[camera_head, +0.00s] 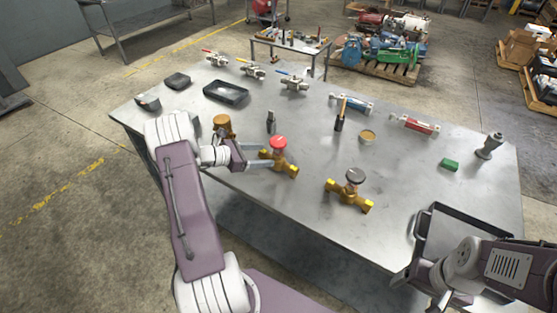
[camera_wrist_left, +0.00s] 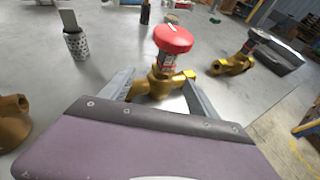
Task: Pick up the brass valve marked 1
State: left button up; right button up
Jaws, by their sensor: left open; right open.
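A brass valve with a red round handle (camera_head: 278,154) stands on the metal table; it also shows in the left wrist view (camera_wrist_left: 171,40). A small white mark is on its handle, but I cannot read it surely. My left gripper (camera_head: 266,157) is open, with its two fingers on either side of the valve's body in the left wrist view. I cannot tell whether they touch it. A second brass valve with a dark round handle (camera_head: 350,190) stands to the right. My right gripper (camera_head: 424,289) is open and empty over the dark tray at the lower right.
The dark tray (camera_head: 424,222) lies at the table's right front. Another brass fitting (camera_head: 222,124) stands beside my left wrist. A knurled metal tool (camera_head: 271,122) stands behind the red-handled valve. Several lever valves (camera_head: 293,82) line the back. The table's front edge is close.

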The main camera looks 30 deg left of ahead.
aim_at(275, 155)
pick_arm(q)
jog(key=shift+w+d+f, duration=0.1)
jog(key=shift+w+f, duration=0.05)
jog(key=shift+w, duration=0.1)
jog(key=shift+w+d+f, duration=0.15)
jog(key=shift+w+d, duration=0.05)
jog(key=shift+d, duration=0.15)
jog(key=x, duration=0.3)
jog(key=shift+w+d+f+p, duration=0.1)
jog(key=shift+d+f+p, duration=0.2)
jog(key=shift+d+p, duration=0.1)
jog(key=shift+w+f, duration=0.15)
jog(key=shift+w, duration=0.1)
jog(key=shift+s, duration=0.1)
grip_shut()
